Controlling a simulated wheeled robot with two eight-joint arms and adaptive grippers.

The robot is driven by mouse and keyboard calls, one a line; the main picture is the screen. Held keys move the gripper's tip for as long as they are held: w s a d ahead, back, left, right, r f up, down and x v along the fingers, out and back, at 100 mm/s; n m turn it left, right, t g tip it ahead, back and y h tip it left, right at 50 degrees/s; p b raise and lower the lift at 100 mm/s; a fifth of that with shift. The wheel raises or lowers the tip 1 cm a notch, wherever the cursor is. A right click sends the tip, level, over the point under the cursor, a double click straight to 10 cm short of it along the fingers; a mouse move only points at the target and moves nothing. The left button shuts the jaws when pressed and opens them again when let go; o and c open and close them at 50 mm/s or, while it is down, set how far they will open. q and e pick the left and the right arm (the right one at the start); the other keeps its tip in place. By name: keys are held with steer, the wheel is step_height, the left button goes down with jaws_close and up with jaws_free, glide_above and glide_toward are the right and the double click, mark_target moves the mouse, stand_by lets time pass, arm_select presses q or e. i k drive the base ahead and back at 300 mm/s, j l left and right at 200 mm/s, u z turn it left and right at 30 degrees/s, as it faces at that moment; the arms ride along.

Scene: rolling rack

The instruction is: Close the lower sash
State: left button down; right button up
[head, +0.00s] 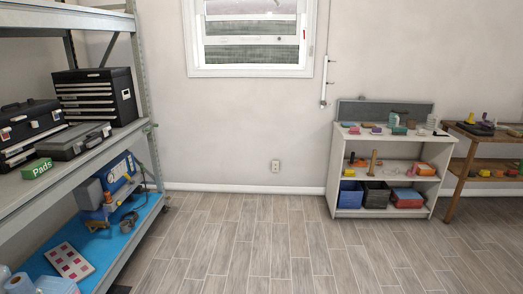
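The window (251,71) is set in the far wall at the top of the head view, and its upper part is cut off by the picture edge. A white horizontal sash rail (250,40) crosses it well above the sill, with green-grey siding showing above and below the rail. The rail stands apart from the sill, so the lower sash looks raised. A small red mark (304,34) is near its right end. Neither of my grippers is in view.
A metal rack (140,130) with toolboxes and a blue lower shelf stands at left. A white shelf unit (333,165) with bins and a wooden table (456,190) stand at right. The plank floor (250,235) between them, below the window, is clear.

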mark_target(235, 39)
steer(key=i+j, duration=0.1)
steer(key=i, duration=4.75)
steer(key=l+z, duration=0.05)
steer(key=l, duration=0.05)
